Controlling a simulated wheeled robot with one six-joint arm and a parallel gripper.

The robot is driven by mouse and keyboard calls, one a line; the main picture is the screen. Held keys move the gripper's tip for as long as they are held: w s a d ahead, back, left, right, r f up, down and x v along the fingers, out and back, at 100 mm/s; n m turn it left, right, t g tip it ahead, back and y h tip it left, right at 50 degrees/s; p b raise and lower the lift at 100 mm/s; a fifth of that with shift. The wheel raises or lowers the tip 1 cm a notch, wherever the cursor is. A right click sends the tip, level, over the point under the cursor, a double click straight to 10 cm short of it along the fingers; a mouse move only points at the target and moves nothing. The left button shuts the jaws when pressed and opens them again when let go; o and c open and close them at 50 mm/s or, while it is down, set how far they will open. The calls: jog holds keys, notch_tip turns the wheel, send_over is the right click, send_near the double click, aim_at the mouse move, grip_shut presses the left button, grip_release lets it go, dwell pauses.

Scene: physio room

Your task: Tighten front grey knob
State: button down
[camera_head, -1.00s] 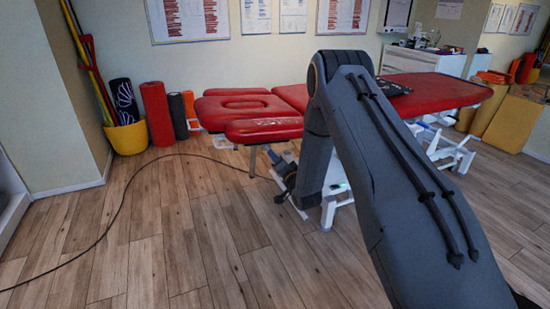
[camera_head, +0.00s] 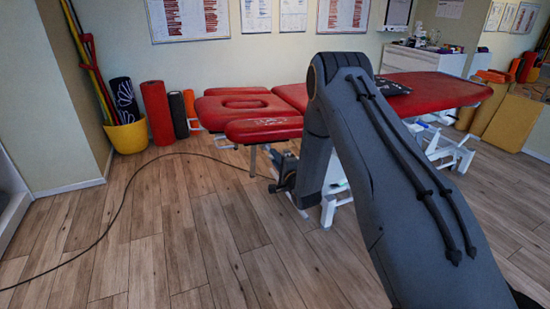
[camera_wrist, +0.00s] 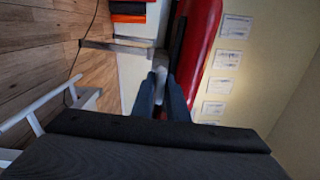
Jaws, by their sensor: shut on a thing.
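The grey knob (camera_wrist: 160,74) shows in the wrist view as a small pale grey piece between the tips of my two dark fingers, beside the red padding. My gripper (camera_wrist: 160,84) is shut on it. The treatment table (camera_head: 428,90) has red padding and a white frame. In the head view my wrist is low beside the near end of the table, under the front red pad (camera_head: 264,129). The knob cannot be made out in that view, and my arm covers part of the table and frame.
A black cable (camera_head: 122,202) curves over the wooden floor towards the table. A yellow bucket (camera_head: 127,138) and a red roll (camera_head: 157,113) stand by the back wall. Orange and yellow mats (camera_head: 512,125) lean at the right.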

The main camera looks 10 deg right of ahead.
dwell(0.3)
jog(key=c, duration=1.7)
grip_release()
jog(key=shift+c, duration=0.2)
jog(key=shift+s, duration=0.1)
jog(key=s+d, duration=0.1)
jog(key=s, duration=0.6)
jog(key=shift+s+d, duration=0.25)
jog(key=shift+d, duration=0.05)
